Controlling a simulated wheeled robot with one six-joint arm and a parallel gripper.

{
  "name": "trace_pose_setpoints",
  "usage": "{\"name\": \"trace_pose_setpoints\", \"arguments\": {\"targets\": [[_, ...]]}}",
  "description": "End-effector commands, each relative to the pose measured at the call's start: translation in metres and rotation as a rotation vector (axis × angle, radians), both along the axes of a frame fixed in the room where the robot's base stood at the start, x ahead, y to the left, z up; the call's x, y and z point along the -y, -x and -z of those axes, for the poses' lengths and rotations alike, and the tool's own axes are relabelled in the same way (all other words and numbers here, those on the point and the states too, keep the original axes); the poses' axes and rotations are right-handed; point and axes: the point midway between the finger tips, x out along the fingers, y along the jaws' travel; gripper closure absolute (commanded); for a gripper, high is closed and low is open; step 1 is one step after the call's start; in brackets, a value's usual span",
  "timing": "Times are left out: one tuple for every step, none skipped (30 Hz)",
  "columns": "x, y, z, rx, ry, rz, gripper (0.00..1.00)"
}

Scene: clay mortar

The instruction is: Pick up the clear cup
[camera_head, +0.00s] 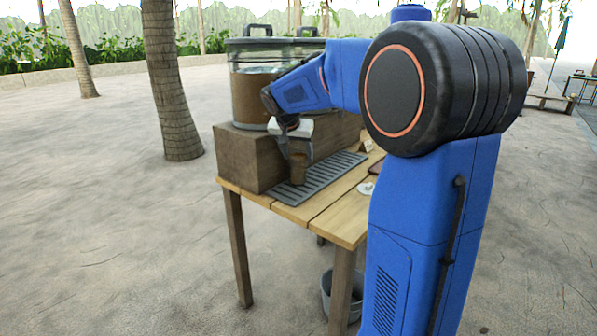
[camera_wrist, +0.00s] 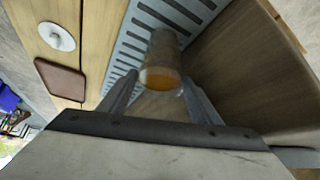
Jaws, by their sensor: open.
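The clear cup (camera_head: 299,168) looks brownish and stands on a grey slatted drip tray (camera_head: 288,196) on the wooden table. In the wrist view the cup (camera_wrist: 163,58) shows amber at its near end. My gripper (camera_head: 297,148) is open and close to the cup, beside the wooden block. In the wrist view the two fingers of my gripper (camera_wrist: 160,84) lie to either side of the cup's near end. I cannot tell whether either finger touches it. My arm hides part of the table.
A wooden block (camera_head: 240,160) stands beside the drip tray and carries a large clear dispenser (camera_head: 247,98). A small white round item (camera_wrist: 56,36) and a brown flat piece (camera_wrist: 60,79) lie on the table. A bucket (camera_head: 328,292) is underneath. Open paving lies left.

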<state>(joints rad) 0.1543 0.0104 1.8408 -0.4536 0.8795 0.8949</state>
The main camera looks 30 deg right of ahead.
Motion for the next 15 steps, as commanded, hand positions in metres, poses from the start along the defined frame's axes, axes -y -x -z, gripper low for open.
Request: {"name": "trace_pose_setpoints", "arguments": {"targets": [[0.0008,-0.0006,0.0009,0.001,0.001,0.0,0.42],[0.0008,-0.0006,0.001,0.001,0.0,-0.001,0.42],[0.0007,-0.0006,0.0009,0.001,0.0,-0.001,0.42],[0.0007,-0.0006,0.0008,0.001,0.0,-0.001,0.42],[0.0006,-0.0006,0.0008,0.001,0.0,-0.001,0.42],[0.0006,-0.0006,0.0008,0.001,0.0,-0.001,0.42],[0.0006,-0.0006,0.0008,0.001,0.0,-0.001,0.5],[0.0005,-0.0006,0.0007,0.001,0.0,-0.001,0.57],[0.0005,-0.0006,0.0007,0.001,0.001,0.0,0.66],[0.0005,-0.0006,0.0007,0.001,0.001,0.0,0.73],[0.0005,-0.0006,0.0007,0.001,0.001,0.0,0.81],[0.0005,-0.0006,0.0007,0.001,0.001,0.0,0.9],[0.0005,-0.0006,0.0006,0.001,0.001,0.0,0.96],[0.0005,-0.0006,0.0001,0.002,0.001,-0.001,1.0],[0.0005,-0.0006,0.0001,0.002,0.001,-0.001,1.0]]}}
